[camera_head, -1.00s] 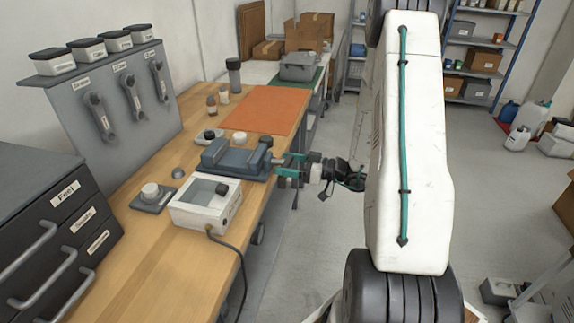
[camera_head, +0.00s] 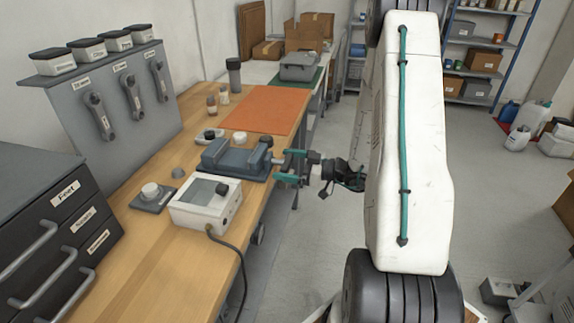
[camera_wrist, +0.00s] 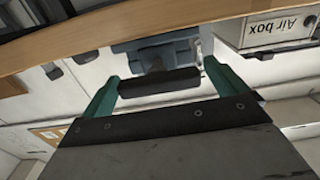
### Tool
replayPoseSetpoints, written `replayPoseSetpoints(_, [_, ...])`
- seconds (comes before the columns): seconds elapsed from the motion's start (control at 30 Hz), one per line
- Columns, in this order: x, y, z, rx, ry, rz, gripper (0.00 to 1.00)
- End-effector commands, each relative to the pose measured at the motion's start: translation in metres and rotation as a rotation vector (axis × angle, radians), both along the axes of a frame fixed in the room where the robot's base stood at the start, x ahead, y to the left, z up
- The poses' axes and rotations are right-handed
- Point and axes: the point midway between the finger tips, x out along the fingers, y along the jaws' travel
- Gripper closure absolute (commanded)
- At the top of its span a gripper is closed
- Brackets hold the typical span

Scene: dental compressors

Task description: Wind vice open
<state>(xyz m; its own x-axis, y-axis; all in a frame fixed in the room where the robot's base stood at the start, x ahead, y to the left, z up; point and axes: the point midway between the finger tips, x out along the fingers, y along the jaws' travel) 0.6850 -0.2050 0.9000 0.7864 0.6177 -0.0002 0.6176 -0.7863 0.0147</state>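The blue-grey vice (camera_head: 238,160) stands at the right edge of the wooden bench, with its screw end toward my gripper (camera_head: 281,165). In the wrist view the vice body (camera_wrist: 183,48) is partly cut off behind its dark handle bar (camera_wrist: 158,83). My gripper's green fingers (camera_wrist: 160,72) are open, one past each end of the bar. The bar lies between them, with narrow gaps or light contact at its ends; I cannot tell which. How far the jaws are apart is hard to judge.
A white box with a dark display (camera_head: 206,203) stands just in front of the vice, its cable hanging over the bench edge. An orange mat (camera_head: 262,110) lies behind the vice. In the wrist view a box labelled "Air box" (camera_wrist: 280,28) is close to the right finger.

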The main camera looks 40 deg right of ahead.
Motion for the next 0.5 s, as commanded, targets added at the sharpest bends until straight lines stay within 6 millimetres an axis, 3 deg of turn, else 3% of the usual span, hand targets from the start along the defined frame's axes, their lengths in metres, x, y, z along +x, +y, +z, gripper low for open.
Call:
replayPoseSetpoints(0.27, [-0.002, -0.003, 0.000, 0.000, 0.000, -0.004, 0.00])
replayPoseSetpoints(0.5, [-0.030, -0.026, 0.000, 0.000, 0.000, -0.008, 0.00])
